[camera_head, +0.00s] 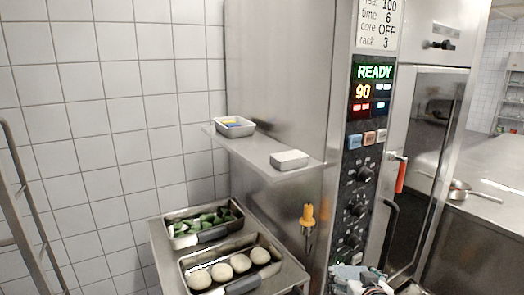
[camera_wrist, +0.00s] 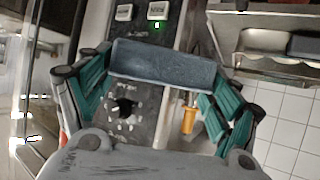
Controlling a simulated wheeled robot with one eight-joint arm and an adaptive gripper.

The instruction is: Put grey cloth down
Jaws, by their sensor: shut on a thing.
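The grey cloth (camera_wrist: 163,64) is a folded, blue-grey block in the wrist view. My gripper (camera_wrist: 163,80) has its teal fingers shut on the cloth from both sides. The cloth is held in front of the oven's control panel. In the head view my gripper (camera_head: 360,280) is at the bottom edge, below the panel's knobs and partly cut off. The cloth is hard to make out there.
Below, two food trays stand on a side stand (camera_head: 160,250). An orange-handled probe (camera_head: 308,215) hangs nearby. The oven door (camera_head: 425,150) has a red handle.

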